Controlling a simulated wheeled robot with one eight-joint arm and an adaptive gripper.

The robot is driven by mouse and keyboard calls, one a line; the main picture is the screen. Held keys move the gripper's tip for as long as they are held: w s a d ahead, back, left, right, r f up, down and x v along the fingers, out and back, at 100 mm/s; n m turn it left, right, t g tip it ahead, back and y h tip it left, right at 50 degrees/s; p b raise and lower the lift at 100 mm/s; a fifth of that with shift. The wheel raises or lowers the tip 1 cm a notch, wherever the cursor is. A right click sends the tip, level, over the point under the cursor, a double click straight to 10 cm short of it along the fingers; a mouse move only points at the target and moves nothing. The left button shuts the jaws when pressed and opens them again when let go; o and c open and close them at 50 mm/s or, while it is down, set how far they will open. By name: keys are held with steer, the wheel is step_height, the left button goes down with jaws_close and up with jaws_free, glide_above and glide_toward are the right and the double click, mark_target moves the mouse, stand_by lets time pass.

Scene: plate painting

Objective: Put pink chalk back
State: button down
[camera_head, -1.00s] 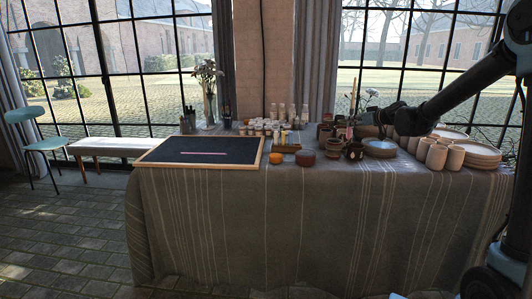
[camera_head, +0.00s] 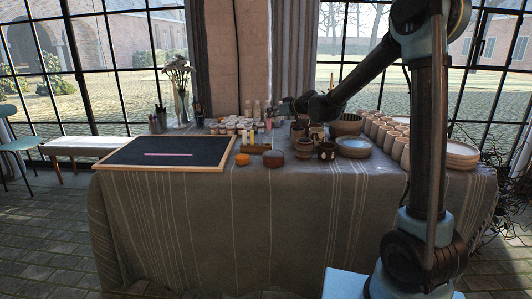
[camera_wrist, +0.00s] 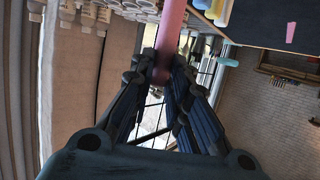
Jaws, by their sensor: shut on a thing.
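My gripper (camera_wrist: 160,72) is shut on a pink chalk (camera_wrist: 171,32), which sticks out past the fingertips in the wrist view. In the head view, my gripper (camera_head: 280,109) is small and dark above the table's back half, and the pink chalk (camera_head: 268,124) shows as a small pink spot below it. A chalk holder (camera_head: 257,148) with light sticks stands right of the blackboard, in front of and below my gripper. In the wrist view, yellow and blue chalks (camera_wrist: 222,12) lie right of the held chalk. The holder's free slot cannot be made out.
A framed blackboard (camera_head: 125,153) with a pink line (camera_head: 168,155) lies on the table's left. Paint jars (camera_head: 230,126) stand behind the holder. Orange and brown pots (camera_head: 273,158), bowls, cups (camera_head: 380,131) and plates (camera_head: 460,152) crowd the right. A flower vase (camera_head: 181,105) stands at the back.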

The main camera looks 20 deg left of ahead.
steer(key=shift+s+a, duration=0.15)
steer(key=shift+a, duration=0.05)
steer(key=shift+f, duration=0.1)
steer(key=shift+s+a+f, duration=0.1)
steer(key=shift+f, duration=4.85)
steer(key=c, duration=1.5)
jaws_free()
steer(key=shift+c, duration=0.2)
